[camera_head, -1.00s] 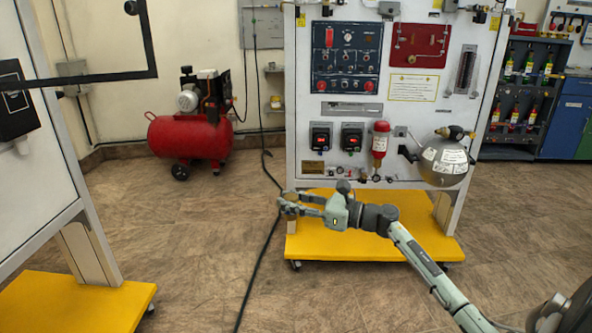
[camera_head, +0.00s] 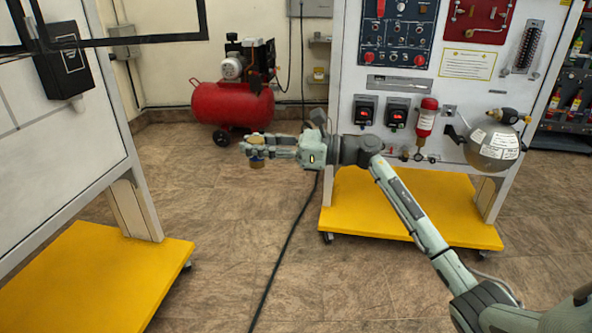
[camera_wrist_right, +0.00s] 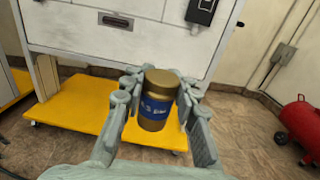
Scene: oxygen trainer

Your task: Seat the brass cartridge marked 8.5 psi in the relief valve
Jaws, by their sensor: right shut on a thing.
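My right gripper (camera_head: 255,150) reaches in from the right in the head view, held in the air over the floor between the two panels. It is shut on a brass cartridge (camera_wrist_right: 157,98), which stands between the fingers in the right wrist view. The cartridge has a brass top and a blue band with pale writing, too blurred to read surely. In the head view the cartridge (camera_head: 256,162) shows small at the fingertips. My left gripper is not in view. I cannot make out a relief valve for certain in these frames.
The trainer panel (camera_head: 380,84) with gauges and a grey cylinder stands on a yellow wheeled base (camera_head: 405,212). Another white panel (camera_head: 70,150) stands at left on its own yellow base (camera_head: 95,275). A red compressor (camera_head: 232,102) is at the back wall. A black cable crosses the floor.

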